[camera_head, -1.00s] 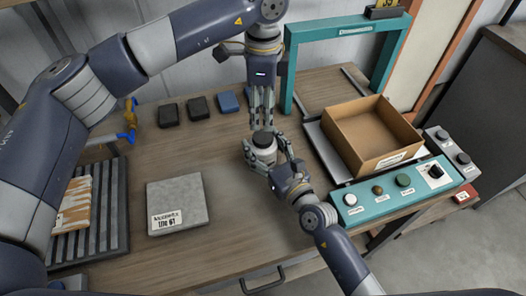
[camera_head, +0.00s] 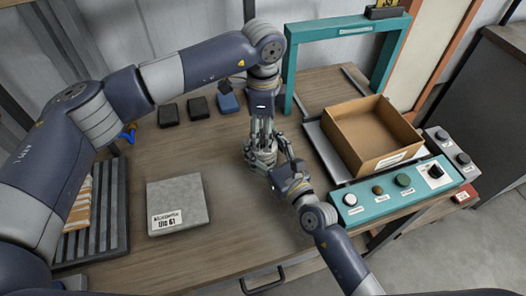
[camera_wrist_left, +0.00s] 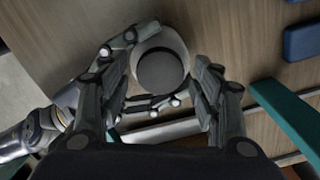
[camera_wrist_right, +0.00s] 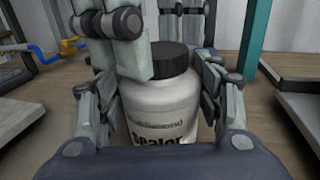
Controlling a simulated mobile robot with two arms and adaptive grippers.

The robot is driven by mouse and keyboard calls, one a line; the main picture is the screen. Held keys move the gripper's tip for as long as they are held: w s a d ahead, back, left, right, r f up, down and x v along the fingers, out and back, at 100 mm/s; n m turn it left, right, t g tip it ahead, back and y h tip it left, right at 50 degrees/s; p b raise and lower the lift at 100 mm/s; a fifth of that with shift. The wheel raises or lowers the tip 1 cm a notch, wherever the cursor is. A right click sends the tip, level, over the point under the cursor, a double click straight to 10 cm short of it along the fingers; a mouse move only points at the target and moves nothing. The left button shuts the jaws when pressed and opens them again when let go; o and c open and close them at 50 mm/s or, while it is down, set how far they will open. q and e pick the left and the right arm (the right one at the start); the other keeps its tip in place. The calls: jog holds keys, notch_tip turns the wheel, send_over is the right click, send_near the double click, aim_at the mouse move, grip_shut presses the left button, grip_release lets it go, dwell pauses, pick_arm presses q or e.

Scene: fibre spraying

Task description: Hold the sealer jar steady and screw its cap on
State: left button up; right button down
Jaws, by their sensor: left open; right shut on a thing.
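The white sealer jar (camera_wrist_right: 160,108) stands upright on the table, its dark cap (camera_wrist_right: 170,60) sitting on its top. In the head view the jar (camera_head: 263,158) is mostly hidden by fingers. My right gripper (camera_wrist_right: 165,110) is shut on the jar's body from the front right, with a finger on each side. My left gripper (camera_wrist_left: 165,70) comes down from above, open, with its fingers on both sides of the cap (camera_wrist_left: 160,70). The left wrist view does not show clear finger contact with the cap.
A grey slab (camera_head: 178,204) lies left of the jar. Several dark blocks (camera_head: 198,107) lie behind. The table's front middle is clear.

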pick_arm(q)
jog(key=shift+f, duration=0.15)
jog(key=shift+c, duration=0.4)
jog(key=c, duration=1)
jog(key=o, duration=1.1)
jog(key=shift+r, duration=2.25)
jog(key=o, duration=0.6)
